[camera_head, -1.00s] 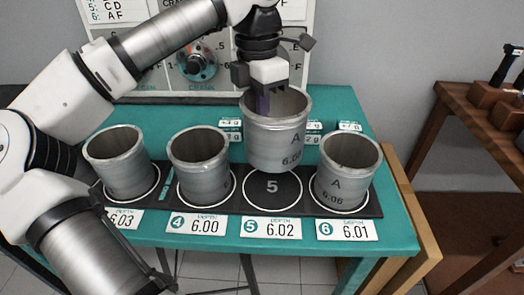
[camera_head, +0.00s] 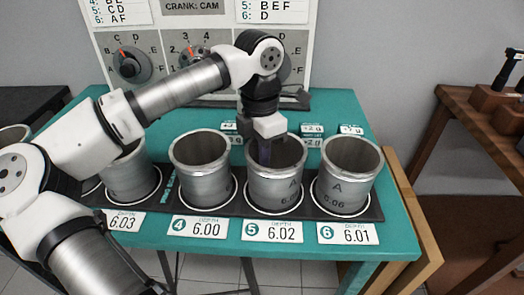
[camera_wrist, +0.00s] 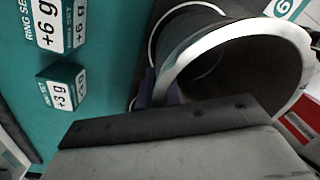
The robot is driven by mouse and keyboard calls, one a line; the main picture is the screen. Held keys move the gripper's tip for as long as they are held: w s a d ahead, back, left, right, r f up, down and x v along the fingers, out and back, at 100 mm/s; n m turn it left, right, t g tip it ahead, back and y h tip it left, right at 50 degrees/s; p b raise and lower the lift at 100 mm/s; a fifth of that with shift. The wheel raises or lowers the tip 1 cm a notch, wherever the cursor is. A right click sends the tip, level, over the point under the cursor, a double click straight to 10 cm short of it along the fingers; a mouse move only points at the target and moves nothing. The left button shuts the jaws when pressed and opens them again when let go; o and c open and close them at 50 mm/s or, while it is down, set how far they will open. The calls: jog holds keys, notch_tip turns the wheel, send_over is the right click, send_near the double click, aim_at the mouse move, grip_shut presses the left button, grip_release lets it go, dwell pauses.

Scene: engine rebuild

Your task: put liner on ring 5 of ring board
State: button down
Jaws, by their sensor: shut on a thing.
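A grey metal liner (camera_head: 275,188) marked A stands upright at ring 5 of the black ring board (camera_head: 378,207), behind the "5 DEPTH 6.02" card (camera_head: 272,231). In the wrist view the dark fingers (camera_wrist: 166,90) pinch the rim of the liner (camera_wrist: 262,62). Whether the base fully touches the board is hard to tell.
A liner (camera_head: 201,168) stands at ring 4 and another liner (camera_head: 349,175) at ring 6, both close beside. More liners stand at the left, partly behind my arm. Small weight blocks (camera_head: 312,141) lie behind. A panel with dials (camera_head: 191,52) stands at the back.

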jog(key=shift+f, duration=0.2)
jog(key=c, duration=1.6)
grip_release()
jog(key=shift+r, duration=0.1)
jog(key=r, duration=1.2)
jog(key=shift+w+a+r, duration=0.15)
jog(key=shift+w+a, duration=0.05)
jog(key=shift+w, duration=0.05)
